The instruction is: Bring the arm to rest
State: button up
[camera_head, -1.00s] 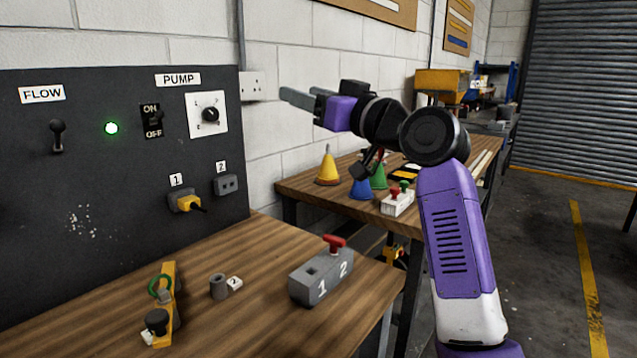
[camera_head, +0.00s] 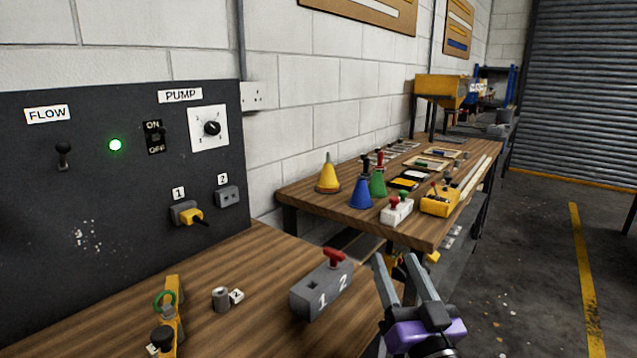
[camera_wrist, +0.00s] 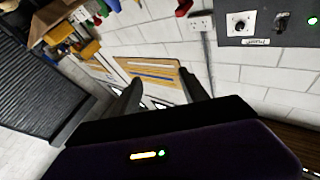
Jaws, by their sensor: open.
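My gripper (camera_head: 398,285) is at the lower right of the head view, beside the right end of the near wooden bench. Its two grey fingers stand apart and point up and away, with nothing between them. In the wrist view my gripper (camera_wrist: 163,92) also shows its fingers spread and empty, against the white block wall and a framed board (camera_wrist: 150,73). Most of my arm is out of the head view.
The near bench (camera_head: 240,275) holds a grey block with a red handle (camera_head: 322,290). The dark panel (camera_head: 100,210) stands behind it, its green light lit. The far bench (camera_head: 300,190) carries cones and a yellow box (camera_head: 440,200). Open floor (camera_head: 525,260) lies right.

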jog(key=s+d+f+g+h+p, duration=0.1)
jog(key=s+f, duration=0.3)
jog(key=s, duration=1.1)
jog(key=s+d+f+g+h+p, duration=0.1)
jog(key=s+d+f+g+p, duration=0.2)
jog(key=s, duration=1.2)
jog(key=s+d+f+g+h+p, duration=0.1)
jog(key=s+f, duration=0.4)
jog(key=s, duration=1)
jog(key=shift+d+f+g+h+p, duration=0.2)
jog(key=shift+d+g+h+p, duration=0.2)
jog(key=shift+d+g+p, duration=0.5)
